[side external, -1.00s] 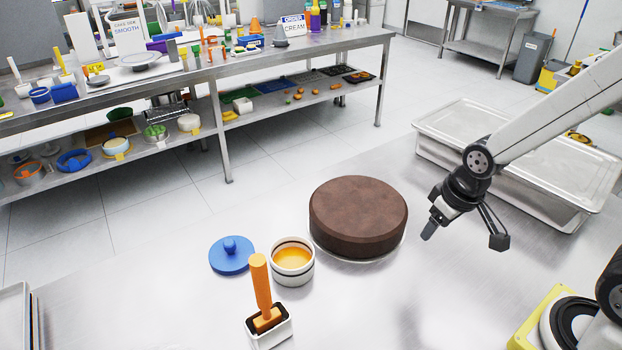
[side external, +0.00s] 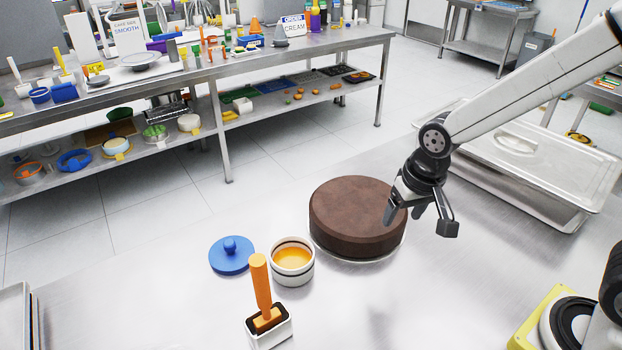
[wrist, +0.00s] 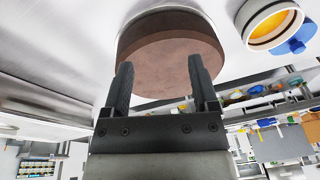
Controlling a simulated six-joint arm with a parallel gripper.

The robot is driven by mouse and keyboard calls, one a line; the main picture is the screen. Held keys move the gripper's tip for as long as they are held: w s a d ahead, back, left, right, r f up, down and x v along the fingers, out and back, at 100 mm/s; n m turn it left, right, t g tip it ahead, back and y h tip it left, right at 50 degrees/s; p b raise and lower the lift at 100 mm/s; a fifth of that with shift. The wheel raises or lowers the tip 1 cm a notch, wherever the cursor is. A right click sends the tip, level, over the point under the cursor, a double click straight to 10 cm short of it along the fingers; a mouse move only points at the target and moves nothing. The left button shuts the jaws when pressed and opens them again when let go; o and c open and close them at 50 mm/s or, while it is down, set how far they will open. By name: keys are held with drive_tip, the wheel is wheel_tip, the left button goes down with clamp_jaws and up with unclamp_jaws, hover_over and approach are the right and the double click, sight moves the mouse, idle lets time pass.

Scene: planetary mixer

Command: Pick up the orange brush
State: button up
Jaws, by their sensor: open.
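The orange brush (side external: 261,289) stands upright, handle up, in a small white holder (side external: 270,334) at the front of the steel table in the side external view. It does not show in the wrist view. My gripper (side external: 417,226) is open and empty, in front of the right side of the brown cake in the side external view, well to the right of the brush and above it. In the wrist view my gripper's two fingers (wrist: 158,75) stand apart with the cake beyond them.
A round brown cake (side external: 357,215) sits on a stand, with a white pot (side external: 291,262) of orange liquid beside it, near the brush. A blue lid (side external: 231,256) lies left of the pot. A lidded metal container (side external: 535,165) stands at right. The front middle table is clear.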

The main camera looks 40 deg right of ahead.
drive_tip(key=w+a+r+m+g, duration=0.1)
drive_tip(key=w+a+r+m, duration=0.15)
drive_tip(key=a, duration=0.45)
drive_tip(key=w+a+r+m, duration=0.2)
drive_tip(key=a+r+m, duration=0.15)
drive_tip(key=a, duration=0.35)
wheel_tip(320, 180, up, 5)
drive_tip(key=m+g, duration=0.1)
drive_tip(key=m, duration=0.6)
hover_over(260, 271)
drive_tip(key=w, duration=0.1)
drive_tip(key=shift+w+d+f, duration=0.15)
drive_tip(key=shift+w, duration=0.05)
drive_tip(key=shift+f, duration=0.1)
drive_tip(key=shift+f, duration=1.25)
drive_tip(key=shift+f, duration=0.1)
drive_tip(key=shift+s+f, duration=0.1)
drive_tip(key=shift+f, duration=2.4)
